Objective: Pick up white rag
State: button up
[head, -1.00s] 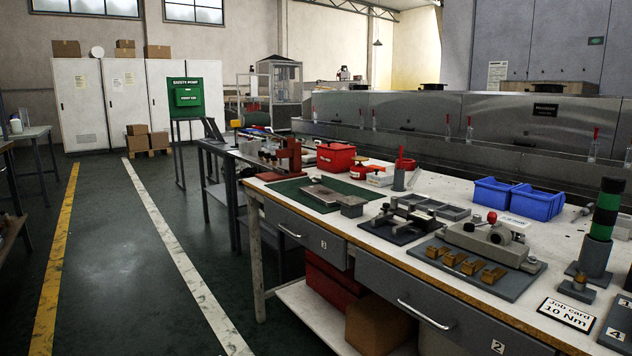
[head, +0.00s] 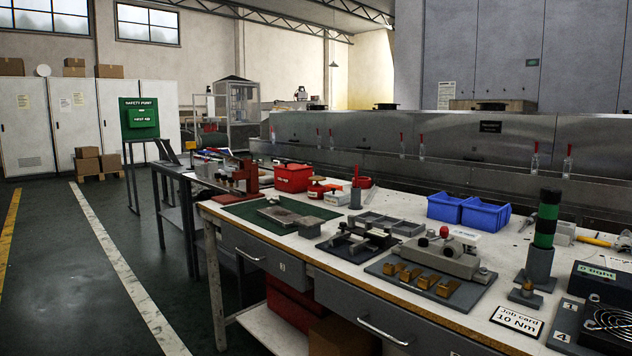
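No white rag can be made out in the head view. The near workbench (head: 405,295) has a pale top crowded with tools and fixtures, and no cloth is recognisable on it. My gripper and arm are not in the head view, so I cannot see whether it is open or holding anything.
The bench holds a green mat (head: 243,212), a red box (head: 293,178), blue bins (head: 486,211), a clamp fixture (head: 447,258), a green-black post (head: 545,222) and a job card (head: 517,320). Steel dryer housing (head: 400,130) runs behind. The floor aisle (head: 60,270) at left is clear.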

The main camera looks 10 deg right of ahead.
aim_at(274, 199)
jog(key=i+j+z, duration=0.15)
jog(key=i+j, duration=0.7)
jog(key=i, duration=0.1)
